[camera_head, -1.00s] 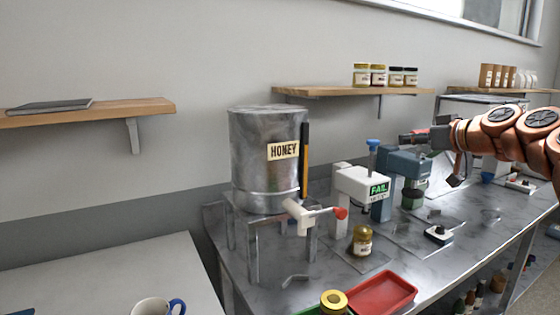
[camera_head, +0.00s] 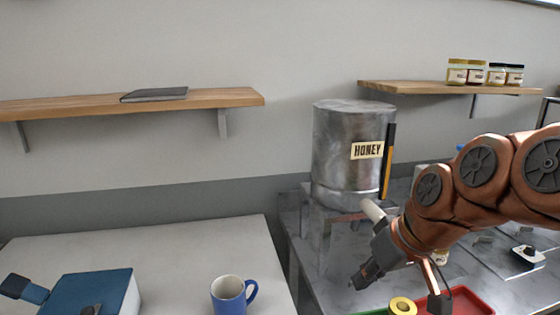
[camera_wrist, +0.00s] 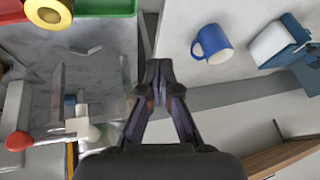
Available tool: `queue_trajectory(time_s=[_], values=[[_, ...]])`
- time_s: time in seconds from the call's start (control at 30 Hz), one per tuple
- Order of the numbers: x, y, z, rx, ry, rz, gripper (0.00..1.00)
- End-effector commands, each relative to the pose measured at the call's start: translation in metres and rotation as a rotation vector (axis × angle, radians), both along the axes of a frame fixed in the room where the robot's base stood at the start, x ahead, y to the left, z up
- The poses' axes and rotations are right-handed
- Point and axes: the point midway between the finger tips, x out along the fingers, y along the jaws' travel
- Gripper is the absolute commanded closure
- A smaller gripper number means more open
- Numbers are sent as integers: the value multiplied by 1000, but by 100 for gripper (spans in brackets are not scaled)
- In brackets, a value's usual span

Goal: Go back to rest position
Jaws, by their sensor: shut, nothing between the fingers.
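My gripper (camera_head: 365,278) hangs in front of the honey drum's stand at the right of the head view, pointing down and to the left. In the wrist view my gripper (camera_wrist: 157,66) has its fingertips together with nothing between them. It is above the gap between the marble-topped bench (camera_wrist: 105,28) and the pale table (camera_wrist: 180,22). My copper-coloured arm reaches in from the right and hides part of the bench.
The steel honey drum (camera_head: 340,150) stands behind my gripper. A blue mug (camera_head: 228,295) and a blue device (camera_head: 98,290) are on the pale table. A red tray (camera_head: 470,302) and a yellow-lidded jar (camera_head: 402,307) are at the bench front. A shelf (camera_head: 230,97) is on the wall.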

Motion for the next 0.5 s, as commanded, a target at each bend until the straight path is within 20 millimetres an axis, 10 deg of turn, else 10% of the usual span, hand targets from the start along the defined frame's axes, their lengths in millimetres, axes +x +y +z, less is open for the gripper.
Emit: queue_trajectory(time_s=[0.5], values=[[-187, -29, -122, -289, 499, -287, 100]])
